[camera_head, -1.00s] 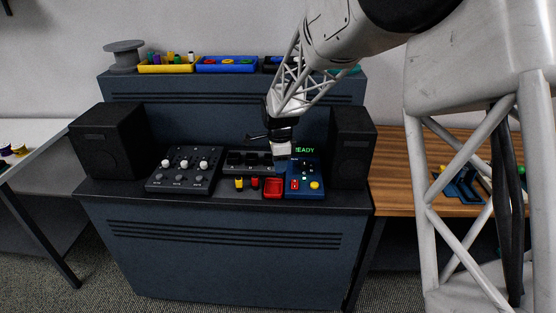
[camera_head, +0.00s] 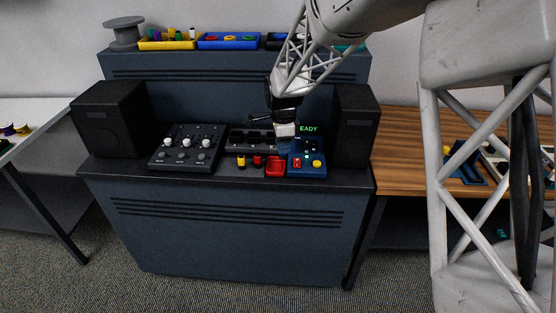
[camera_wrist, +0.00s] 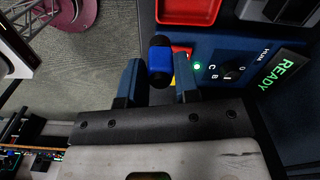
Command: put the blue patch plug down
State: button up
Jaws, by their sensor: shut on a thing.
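The blue patch plug (camera_wrist: 160,60), a short blue cylinder with dark ends, sits between my gripper's (camera_wrist: 159,68) two fingers in the wrist view. My gripper is shut on it. In the wrist view the plug shows in front of the blue panel's edge, with grey floor behind it on the left. In the head view my gripper (camera_head: 284,130) is over the back left of the blue control panel (camera_head: 316,171); the plug cannot be made out there. The panel's green READY display (camera_wrist: 283,70) is lit.
A red tray (camera_head: 276,174) lies left of the panel. A yellow plug (camera_head: 241,161) and a red plug (camera_head: 257,161) stand before a black socket rack (camera_head: 236,145). A mixer (camera_head: 187,164) and two black speakers (camera_head: 108,118) flank these. The console's front edge is clear.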

jog(key=s+d+f, duration=0.2)
jog(key=s, duration=0.9)
jog(key=shift+s+d+f, duration=0.2)
jog(key=shift+s+f, duration=0.05)
jog(key=shift+f, duration=0.05)
jog(key=shift+w, duration=0.1)
send_over(276, 168)
jog(key=shift+f, duration=0.75)
jog(key=shift+f, duration=1.75)
jog(key=shift+f, duration=0.1)
